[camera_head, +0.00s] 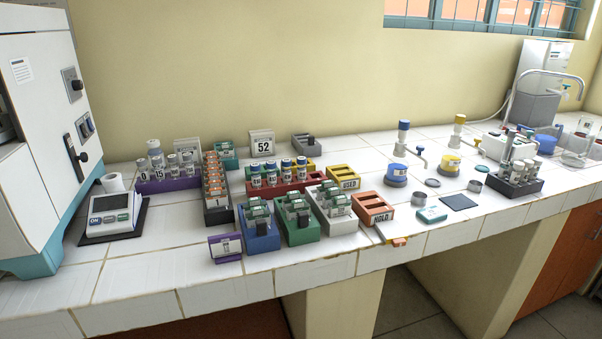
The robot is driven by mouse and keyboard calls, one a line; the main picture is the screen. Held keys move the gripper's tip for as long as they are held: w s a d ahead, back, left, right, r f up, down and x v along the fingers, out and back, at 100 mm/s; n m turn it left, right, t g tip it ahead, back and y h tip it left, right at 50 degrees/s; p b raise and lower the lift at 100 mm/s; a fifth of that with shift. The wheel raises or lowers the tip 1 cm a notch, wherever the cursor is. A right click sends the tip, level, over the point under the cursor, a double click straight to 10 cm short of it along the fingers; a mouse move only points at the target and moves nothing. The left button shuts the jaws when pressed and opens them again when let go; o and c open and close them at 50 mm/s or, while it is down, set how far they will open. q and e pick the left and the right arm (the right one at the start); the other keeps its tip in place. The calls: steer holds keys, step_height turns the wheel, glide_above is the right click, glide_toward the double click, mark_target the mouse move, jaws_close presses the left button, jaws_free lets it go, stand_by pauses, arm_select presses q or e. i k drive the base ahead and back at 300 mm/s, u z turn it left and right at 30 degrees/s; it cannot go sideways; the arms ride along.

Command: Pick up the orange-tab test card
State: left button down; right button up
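A small flat piece with an orange tab (399,241), which looks like the test card, lies at the counter's front edge. Its orange end seems to stick out past the edge. It is just in front of the orange rack marked "HOLD" (366,203). The card's face is too small to read. Neither of my grippers shows in the view.
The white tiled counter (140,283) holds blue (262,243), green (301,235) and white (341,226) racks left of the card. A purple sign (225,247) stands near the front edge.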

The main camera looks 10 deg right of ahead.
mark_target(390, 231)
steer(key=u, duration=0.7)
steer(key=i, duration=0.75)
steer(key=z, duration=2.35)
